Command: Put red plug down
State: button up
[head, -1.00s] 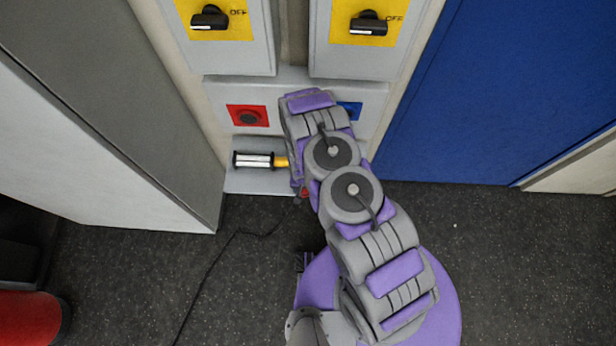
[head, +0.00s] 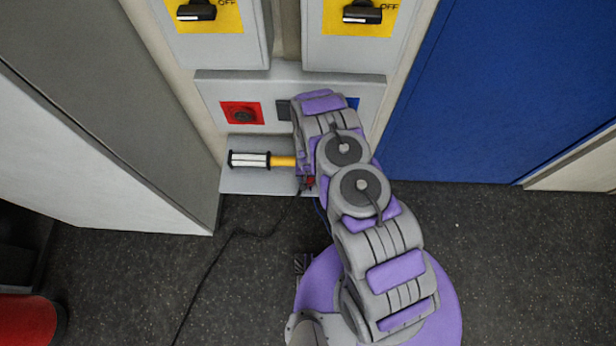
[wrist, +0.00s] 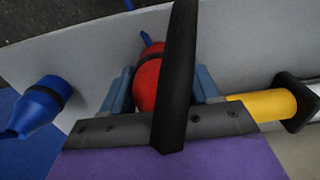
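The red plug (wrist: 147,85) with a dark band and a blue tip sits between the pale blue fingers of my gripper (wrist: 163,82) in the wrist view. The fingertips lie close against its sides; a black bar in front hides part of its right side. In the head view a little red of the plug (head: 309,182) shows below my gripper (head: 305,170), at the right end of the grey shelf (head: 238,182). My arm hides most of the plug there. Whether the plug touches the shelf cannot be told.
A yellow-handled tool with a silver, black-ended part (head: 250,160) lies on the shelf, just left of my gripper. A blue plug (wrist: 40,105) is at the left of the wrist view. A red socket (head: 241,113) is on the panel above. A dark cable crosses the floor.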

jog(key=o, duration=0.4)
jog(key=shift+c, duration=0.2)
jog(key=shift+a, duration=0.1)
jog(key=shift+a, duration=0.1)
jog(key=shift+r, duration=0.1)
notch_tip(320, 180, up, 12)
jog(key=p, duration=0.5)
